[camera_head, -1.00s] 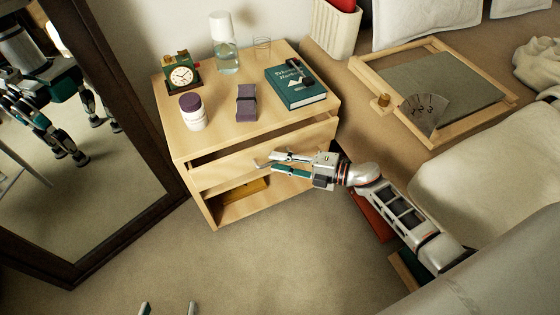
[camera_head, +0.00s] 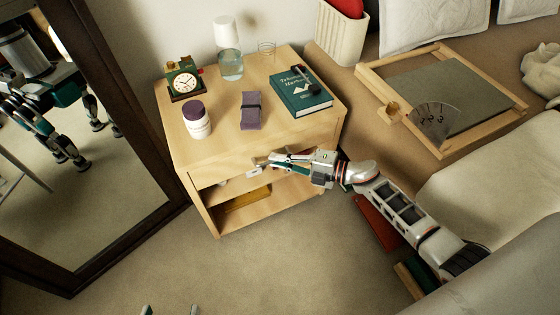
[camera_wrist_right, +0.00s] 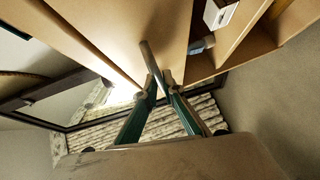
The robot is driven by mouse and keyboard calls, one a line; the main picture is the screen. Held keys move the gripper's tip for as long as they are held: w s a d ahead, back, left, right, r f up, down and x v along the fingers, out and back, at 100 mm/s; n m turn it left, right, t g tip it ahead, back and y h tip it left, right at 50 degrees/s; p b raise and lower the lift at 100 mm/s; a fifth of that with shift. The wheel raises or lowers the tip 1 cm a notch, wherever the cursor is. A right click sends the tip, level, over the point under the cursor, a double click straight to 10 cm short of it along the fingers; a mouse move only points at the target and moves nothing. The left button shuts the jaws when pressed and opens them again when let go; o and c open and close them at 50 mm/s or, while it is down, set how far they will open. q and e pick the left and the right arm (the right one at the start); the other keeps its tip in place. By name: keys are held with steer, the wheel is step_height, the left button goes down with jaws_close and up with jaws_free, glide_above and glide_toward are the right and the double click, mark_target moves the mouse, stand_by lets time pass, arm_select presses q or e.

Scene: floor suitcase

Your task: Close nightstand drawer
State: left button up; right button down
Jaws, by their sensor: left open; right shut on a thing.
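The wooden nightstand (camera_head: 190,150) stands against the wall. Its drawer front (camera_head: 215,167) sits below the top, with no dark gap showing above it in the head view. My right gripper (camera_head: 272,161) is at the middle of the drawer front. In the right wrist view, its fingers (camera_wrist_right: 159,82) are shut on a slim metallic bar (camera_wrist_right: 148,58), which looks like the drawer handle.
A clock (camera_head: 184,82), jar (camera_head: 197,120), carafe (camera_head: 229,62), purple case (camera_head: 251,111) and green book (camera_head: 302,94) stand or lie on top. The open shelf below holds a yellowish item (camera_head: 247,200). A mirror (camera_head: 130,140) stands left; the bed is right.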

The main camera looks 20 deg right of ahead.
steer(key=c, duration=2.2)
jaws_free()
steer(key=shift+w, duration=0.25)
arm_select(q)
steer(key=shift+s+a+f, duration=0.1)
steer(key=shift+s+f, duration=0.05)
steer(key=shift+f, duration=0.2)
arm_select(e)
steer(key=shift+o, duration=0.2)
steer(key=v, duration=0.7)
steer(key=shift+s+d, duration=0.2)
steer(key=shift+s, duration=0.1)
